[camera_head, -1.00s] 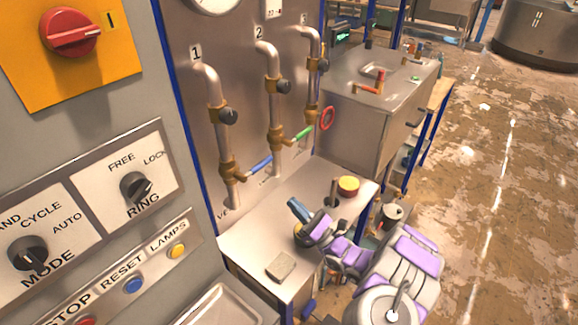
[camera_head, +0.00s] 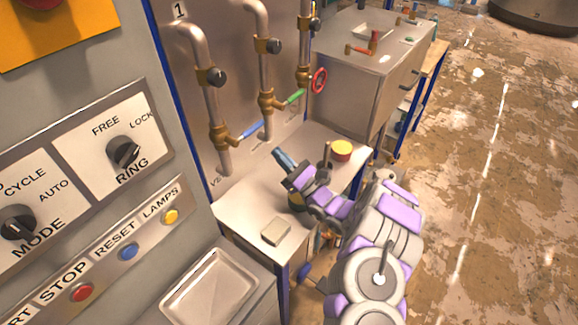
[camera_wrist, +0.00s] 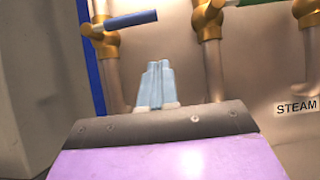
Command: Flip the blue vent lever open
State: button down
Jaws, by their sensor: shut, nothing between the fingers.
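The blue vent lever (camera_head: 251,129) sticks out to the right from a brass valve (camera_head: 222,135) on the first pipe, low on the metal panel. In the wrist view the blue lever (camera_wrist: 130,20) shows at the upper left, beyond the fingers and above them, with its brass valve (camera_wrist: 103,38) at its left end. My gripper (camera_head: 279,155) is over the bench, below and to the right of the lever, apart from it. In the wrist view my gripper (camera_wrist: 156,72) has its pale blue fingers together, with nothing between them.
The bench (camera_head: 245,200) carries a beige block (camera_head: 276,231) and a yellow-topped red cylinder (camera_head: 342,150). A control panel (camera_head: 100,180) stands at the left.

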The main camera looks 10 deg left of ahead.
aim_at(253, 129)
jog(key=w+a+r+b, duration=0.1)
jog(key=a+r, duration=0.2)
jog(key=r, duration=0.3)
jog(key=shift+w+a, duration=0.25)
jog(key=shift+a, duration=0.05)
jog(key=shift+r, duration=0.1)
